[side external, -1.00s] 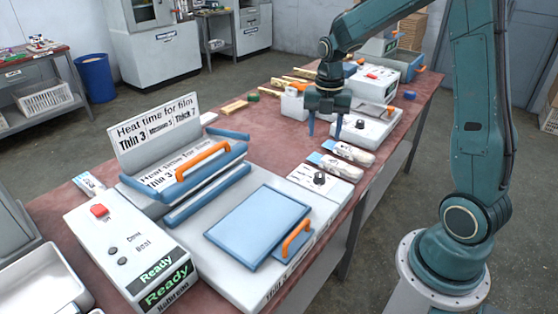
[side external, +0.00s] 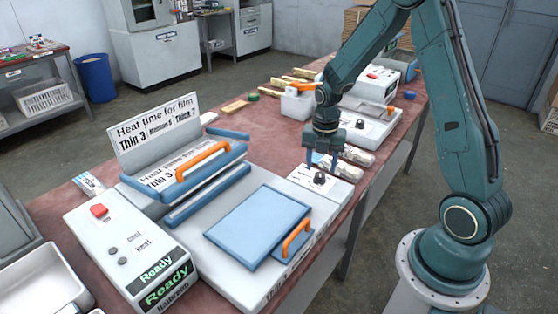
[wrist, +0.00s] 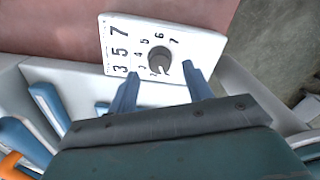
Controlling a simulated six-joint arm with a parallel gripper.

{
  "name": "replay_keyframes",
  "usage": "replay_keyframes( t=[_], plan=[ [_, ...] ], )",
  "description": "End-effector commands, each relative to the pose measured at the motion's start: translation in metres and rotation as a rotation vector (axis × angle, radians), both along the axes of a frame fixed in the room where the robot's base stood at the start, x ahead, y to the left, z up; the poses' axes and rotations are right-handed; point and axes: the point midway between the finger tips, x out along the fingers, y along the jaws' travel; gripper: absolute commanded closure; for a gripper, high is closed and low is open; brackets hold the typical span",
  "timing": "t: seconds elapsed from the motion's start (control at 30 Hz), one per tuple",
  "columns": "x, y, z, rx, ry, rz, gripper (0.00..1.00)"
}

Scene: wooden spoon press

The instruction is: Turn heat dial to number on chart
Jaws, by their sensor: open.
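The heat dial (side external: 319,178) is a dark round knob on a white plate (side external: 300,176) at the right end of the press. In the wrist view the dial (wrist: 160,62) has numbers around it, and the plate also carries a column reading 7, 5, 3. The chart (side external: 155,130) stands upright at the back of the press and reads "Heat time for film", Thin 3, a middle entry too small to read surely, and Thick 7. My gripper (side external: 321,166) is open, with its blue fingers close above the dial. In the wrist view my fingertips (wrist: 168,80) are on either side of the knob's near edge, apparently not gripping it.
The press has a blue platen (side external: 258,225) with an orange handle (side external: 296,237) and a raised blue bar with another orange handle (side external: 203,160). A control box (side external: 130,250) with a red switch stands at front left. Wrapped packets (side external: 357,157) lie just behind the dial.

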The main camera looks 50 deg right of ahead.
Motion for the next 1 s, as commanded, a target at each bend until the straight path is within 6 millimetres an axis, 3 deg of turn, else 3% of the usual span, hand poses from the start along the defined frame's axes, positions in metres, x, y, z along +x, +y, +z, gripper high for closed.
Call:
replay_keyframes(
  t=[0.3,0.67,0.9,1.0],
  plan=[
    [0.0,0.0,-0.026,0.0,0.0,0.0,0.5],
    [0.0,0.0,-0.029,-0.001,-0.001,0.0,0.5],
    [0.0,0.0,-0.029,-0.001,0.0,0.0,0.93],
    [0.0,0.0,-0.029,-0.001,0.0,0.0,0.94]
  ],
)
